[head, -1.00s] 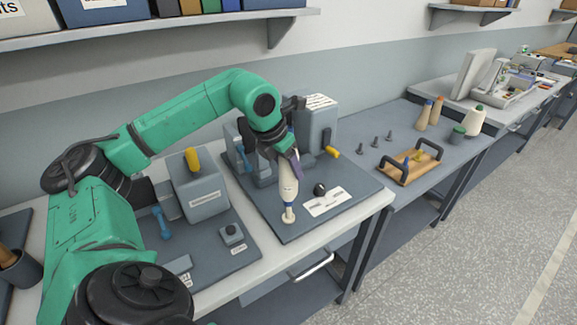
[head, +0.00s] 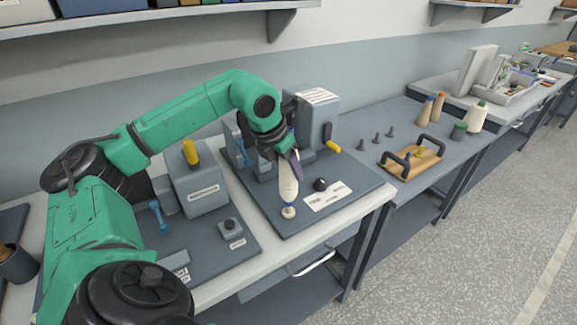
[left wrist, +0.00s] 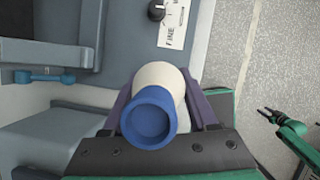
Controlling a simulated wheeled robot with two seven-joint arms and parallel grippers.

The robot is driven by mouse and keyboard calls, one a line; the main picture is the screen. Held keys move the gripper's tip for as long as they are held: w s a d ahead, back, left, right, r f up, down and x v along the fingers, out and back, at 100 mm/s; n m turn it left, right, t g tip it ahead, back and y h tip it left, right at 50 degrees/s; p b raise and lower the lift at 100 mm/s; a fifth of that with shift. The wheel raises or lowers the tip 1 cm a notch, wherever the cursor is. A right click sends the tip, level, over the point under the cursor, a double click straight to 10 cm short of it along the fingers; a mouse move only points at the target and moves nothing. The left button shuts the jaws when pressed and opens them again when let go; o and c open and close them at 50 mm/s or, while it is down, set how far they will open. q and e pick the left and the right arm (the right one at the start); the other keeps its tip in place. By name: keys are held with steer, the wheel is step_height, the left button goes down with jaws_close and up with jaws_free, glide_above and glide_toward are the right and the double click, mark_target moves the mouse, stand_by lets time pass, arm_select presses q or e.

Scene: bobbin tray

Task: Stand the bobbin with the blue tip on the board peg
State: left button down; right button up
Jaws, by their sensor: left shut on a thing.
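My left gripper (head: 288,158) is shut on a cream bobbin (head: 288,183), held nearly upright above the grey board (head: 275,228). In the left wrist view the bobbin (left wrist: 160,78) shows its blue tip (left wrist: 150,118) between the two fingers of the left gripper (left wrist: 160,112). The bobbin's lower end is at a small pale round base (head: 288,212) on the board. The peg itself is hidden, and whether the bobbin bears on the base cannot be told. My right gripper (left wrist: 268,115) shows small at the right of the left wrist view; its opening is unclear.
A black knob (head: 320,184) and a white label (head: 327,196) are right of the bobbin. Farther right are dark pegs (head: 376,138), a handled wooden tray (head: 405,176) and standing bobbins (head: 437,107).

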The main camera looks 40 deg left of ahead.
mark_target(281, 162)
arm_select(q)
steer(key=shift+f+b, duration=1.3)
steer(key=shift+f, duration=0.3)
steer(key=shift+c, duration=0.5)
jaws_free()
steer(key=v, duration=0.6)
steer(key=shift+r, duration=0.1)
steer(key=p+v, duration=0.1)
steer(key=v, duration=0.7)
steer(key=shift+r, duration=0.25)
